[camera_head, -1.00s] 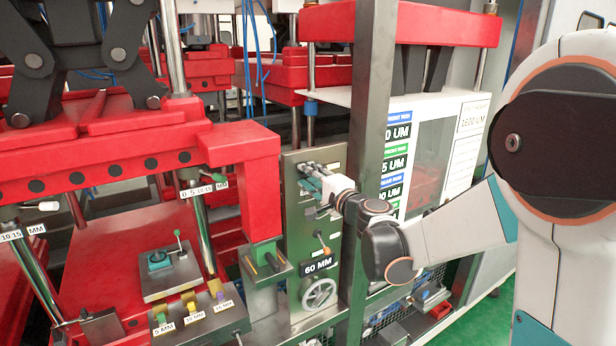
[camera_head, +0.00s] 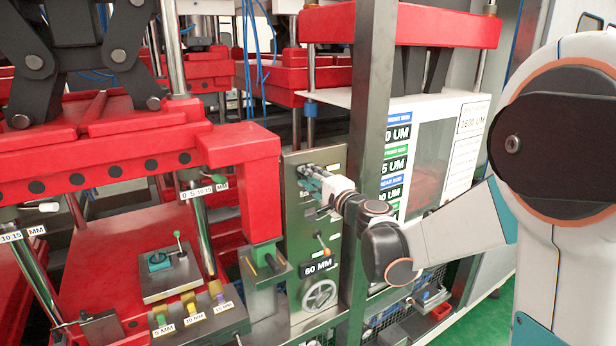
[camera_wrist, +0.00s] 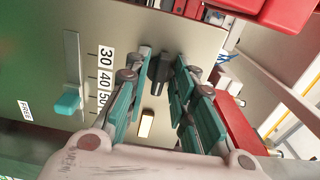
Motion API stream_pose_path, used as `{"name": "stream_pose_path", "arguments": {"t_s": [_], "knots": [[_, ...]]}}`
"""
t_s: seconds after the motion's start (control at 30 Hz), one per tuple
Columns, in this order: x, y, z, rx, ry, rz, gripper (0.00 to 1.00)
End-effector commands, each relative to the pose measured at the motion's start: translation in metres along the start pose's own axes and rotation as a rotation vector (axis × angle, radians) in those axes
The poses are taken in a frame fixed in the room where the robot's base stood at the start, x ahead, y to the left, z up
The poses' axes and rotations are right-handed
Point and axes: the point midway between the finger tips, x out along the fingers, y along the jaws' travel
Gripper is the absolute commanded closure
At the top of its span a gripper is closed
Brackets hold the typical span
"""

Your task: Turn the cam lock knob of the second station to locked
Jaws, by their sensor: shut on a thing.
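The second station's upright panel (camera_head: 295,225) stands at mid-view, behind and beside a grey post. My gripper (camera_head: 314,186) reaches to its upper part from the right. In the wrist view, my gripper (camera_wrist: 163,72) has its teal-padded fingers on either side of a dark cam lock knob (camera_wrist: 158,78) on the panel, and is shut on it. The fingers partly cover the knob, and its lock mark cannot be read. In the head view, the knob is hidden by my gripper.
Below my gripper are an orange-tipped lever (camera_head: 321,243) and a handwheel (camera_head: 319,295). The grey post (camera_head: 366,150) stands close to my wrist.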

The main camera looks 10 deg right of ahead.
Motion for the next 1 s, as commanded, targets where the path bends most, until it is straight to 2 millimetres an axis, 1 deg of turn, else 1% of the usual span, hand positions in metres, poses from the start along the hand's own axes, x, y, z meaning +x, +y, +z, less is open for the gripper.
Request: {"name": "stream_pose_path", "arguments": {"t_s": [0.4, 0.47, 0.6, 0.7, 1.0], "knots": [[-0.0006, 0.0011, 0.0003, 0.004, 0.000, 0.001, 1.00], [-0.0007, 0.0017, 0.0003, 0.032, 0.000, 0.001, 1.00], [-0.0005, 0.0025, 0.0002, 0.161, 0.000, 0.001, 1.00], [-0.0006, 0.0021, 0.0004, 0.226, 0.000, 0.001, 1.00], [-0.0009, 0.0013, 0.0004, 0.245, 0.000, 0.001, 1.00]]}}
